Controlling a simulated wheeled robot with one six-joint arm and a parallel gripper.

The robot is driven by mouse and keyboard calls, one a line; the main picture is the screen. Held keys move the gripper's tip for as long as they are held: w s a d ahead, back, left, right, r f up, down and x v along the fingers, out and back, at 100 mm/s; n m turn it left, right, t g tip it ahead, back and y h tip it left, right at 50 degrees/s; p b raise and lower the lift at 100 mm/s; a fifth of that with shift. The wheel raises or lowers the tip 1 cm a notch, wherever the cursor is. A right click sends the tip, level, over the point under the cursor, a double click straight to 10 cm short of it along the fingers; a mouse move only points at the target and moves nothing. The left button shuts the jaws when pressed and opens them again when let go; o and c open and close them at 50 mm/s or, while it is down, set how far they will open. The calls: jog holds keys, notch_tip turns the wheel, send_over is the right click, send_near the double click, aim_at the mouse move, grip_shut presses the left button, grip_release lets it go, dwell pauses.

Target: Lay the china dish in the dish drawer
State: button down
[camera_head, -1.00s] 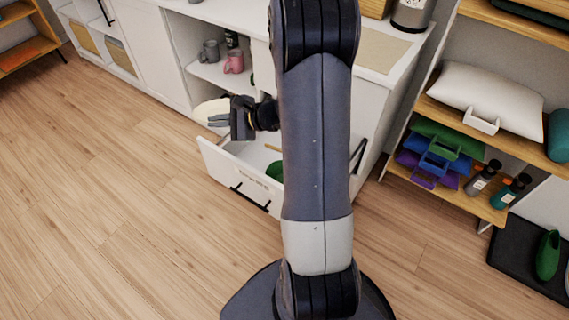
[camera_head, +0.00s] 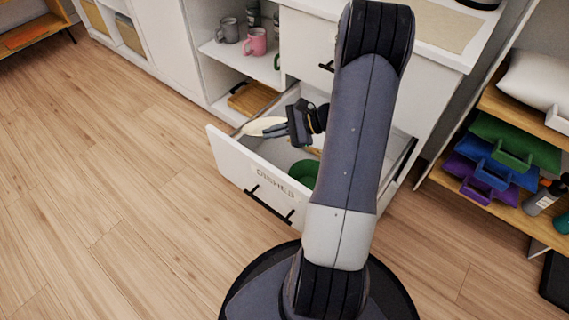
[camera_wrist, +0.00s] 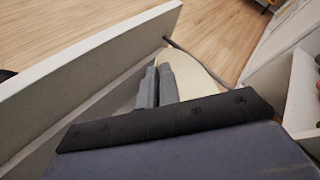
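The china dish (camera_head: 262,126) is a flat cream plate. My gripper (camera_head: 282,130) is shut on its edge; in the wrist view the dish (camera_wrist: 196,68) shows beside the close-set fingers (camera_wrist: 157,86). The dish drawer (camera_head: 238,172) is a white open drawer marked DISHES on its front. The dish is at the drawer's left end, near the left wall; I cannot tell whether it touches the wall or floor. A green bowl (camera_head: 303,172) lies in the drawer, partly hidden by my arm. The drawer front (camera_wrist: 75,80) also shows in the wrist view.
An open shelf left of the drawer holds a grey mug (camera_head: 228,30), a pink mug (camera_head: 255,42) and a wooden board (camera_head: 251,98). A rack with green, blue and purple trays (camera_head: 497,158) stands right. The wooden floor (camera_head: 110,190) at left is clear.

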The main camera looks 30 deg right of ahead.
notch_tip(320, 180, down, 13)
jog(key=b, duration=0.4)
jog(key=shift+r+b, duration=0.1)
jog(key=shift+b, duration=0.3)
jog(key=c, duration=2.1)
grip_release()
jog(key=shift+f, duration=0.2)
jog(key=o, duration=0.5)
jog(key=shift+c, duration=0.2)
jog(key=shift+r, duration=0.1)
jog(key=shift+r, duration=0.2)
jog(key=p+v, duration=0.4)
jog(key=v, duration=0.8)
jog(key=shift+p, duration=0.3)
jog(key=shift+f, duration=0.1)
